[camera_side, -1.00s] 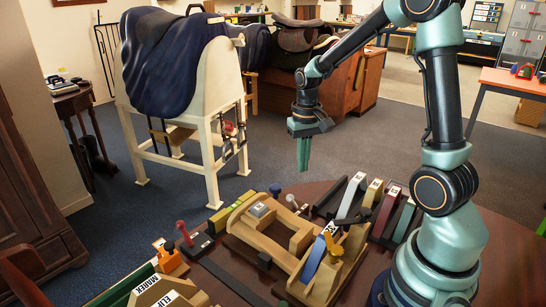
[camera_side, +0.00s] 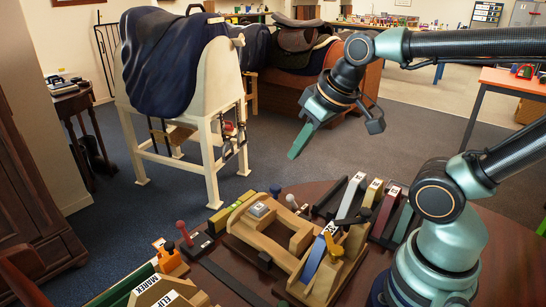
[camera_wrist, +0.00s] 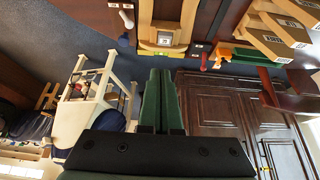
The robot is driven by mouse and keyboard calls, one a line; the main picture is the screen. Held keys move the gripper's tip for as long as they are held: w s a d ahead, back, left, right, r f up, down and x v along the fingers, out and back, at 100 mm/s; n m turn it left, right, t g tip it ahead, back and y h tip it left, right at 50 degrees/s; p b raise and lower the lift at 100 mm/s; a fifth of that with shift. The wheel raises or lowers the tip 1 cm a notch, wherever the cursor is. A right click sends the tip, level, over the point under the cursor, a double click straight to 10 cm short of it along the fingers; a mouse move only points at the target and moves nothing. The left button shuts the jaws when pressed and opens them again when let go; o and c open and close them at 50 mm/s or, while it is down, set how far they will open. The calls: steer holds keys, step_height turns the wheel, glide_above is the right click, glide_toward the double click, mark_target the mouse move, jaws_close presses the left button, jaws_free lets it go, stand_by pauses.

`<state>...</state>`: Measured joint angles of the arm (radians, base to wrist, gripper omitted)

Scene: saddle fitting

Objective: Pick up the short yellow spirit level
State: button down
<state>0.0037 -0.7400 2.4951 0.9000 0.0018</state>
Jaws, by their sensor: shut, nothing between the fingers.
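The short yellow spirit level (camera_side: 224,213) lies on the table at the far-left side of the wooden saddle fixture (camera_side: 275,238) in the side view. In the wrist view the yellow level (camera_wrist: 163,48) shows near the table edge, beyond my fingertips. My gripper (camera_side: 293,154) is high above and behind the table, well clear of the level, with its green fingers slanting down to the left. In the wrist view my gripper (camera_wrist: 160,72) has both green fingers side by side, shut and empty.
A pink-red knobbed tool (camera_side: 183,231) and an orange block (camera_side: 170,260) stand left of the level. Several coloured bars, including a maroon one (camera_side: 386,211), lie right of the fixture. Air around my gripper is free.

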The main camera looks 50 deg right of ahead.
stand_by(0.4)
steer(key=c, duration=0.6)
jaws_free()
steer(key=m+g, duration=0.6)
steer(key=m, duration=1.2)
glide_above(241, 200)
step_height(241, 200, down, 12)
steer(key=f, duration=0.7)
steer(key=shift+s+a, duration=0.25)
steer(key=shift+a, duration=0.1)
steer(key=shift+w+d+f, duration=0.15)
steer(key=shift+f, duration=1.2)
steer(key=shift+w+d+f, duration=0.15)
steer(key=shift+f, duration=1.2)
